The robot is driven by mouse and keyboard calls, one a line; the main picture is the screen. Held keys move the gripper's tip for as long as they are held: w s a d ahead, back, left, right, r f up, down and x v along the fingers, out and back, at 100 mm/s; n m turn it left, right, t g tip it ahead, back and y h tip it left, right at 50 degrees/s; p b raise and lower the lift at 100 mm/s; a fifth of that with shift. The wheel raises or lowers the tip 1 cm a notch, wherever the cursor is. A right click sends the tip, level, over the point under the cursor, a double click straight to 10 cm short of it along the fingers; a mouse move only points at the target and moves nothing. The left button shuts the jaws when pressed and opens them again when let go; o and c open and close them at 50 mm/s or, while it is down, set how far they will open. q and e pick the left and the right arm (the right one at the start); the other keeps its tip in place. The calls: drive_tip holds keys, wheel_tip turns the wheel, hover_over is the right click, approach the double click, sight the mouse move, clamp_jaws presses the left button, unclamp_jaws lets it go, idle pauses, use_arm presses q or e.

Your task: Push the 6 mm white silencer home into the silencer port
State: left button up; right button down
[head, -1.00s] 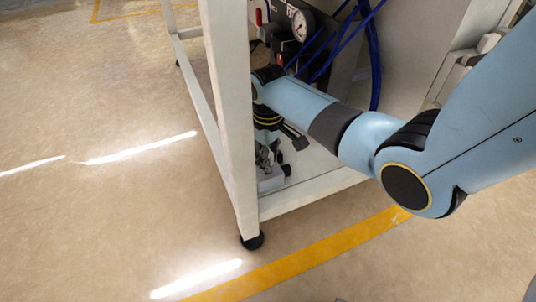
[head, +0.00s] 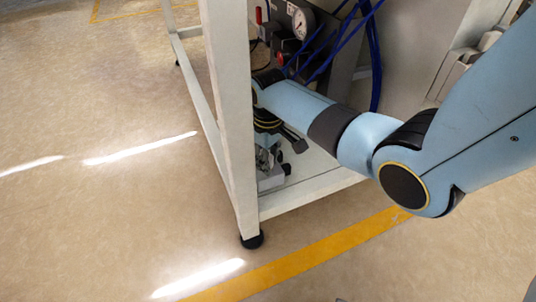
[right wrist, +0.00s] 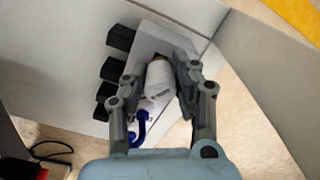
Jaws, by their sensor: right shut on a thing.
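The white silencer (right wrist: 160,78) shows in the right wrist view, between the fingers of my right gripper (right wrist: 161,75), which is shut on it. Its far end points at a light grey block (right wrist: 150,47); whether it sits in a port there is hidden. In the head view my right gripper (head: 268,160) reaches down inside the frame, partly behind the front leg, and the silencer cannot be made out. My left gripper is not in view.
Several black fittings (right wrist: 114,68) line the block's left side, and a blue tube (right wrist: 141,128) lies close to the gripper. The frame's pale leg (head: 232,130) stands just left of my right arm. A gauge (head: 299,24) and blue hoses (head: 372,60) are above and behind.

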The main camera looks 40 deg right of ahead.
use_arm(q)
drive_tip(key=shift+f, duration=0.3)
use_arm(e)
drive_tip(key=shift+f, duration=0.5)
drive_tip(key=c, duration=1.4)
unclamp_jaws()
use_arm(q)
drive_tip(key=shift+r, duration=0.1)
use_arm(e)
drive_tip(key=shift+r, duration=0.1)
drive_tip(key=shift+r+p, duration=2.65)
drive_tip(key=shift+r, duration=0.35)
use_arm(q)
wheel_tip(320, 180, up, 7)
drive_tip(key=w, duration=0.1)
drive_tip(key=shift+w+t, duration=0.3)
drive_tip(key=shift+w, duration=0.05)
use_arm(e)
drive_tip(key=shift+f, duration=0.1)
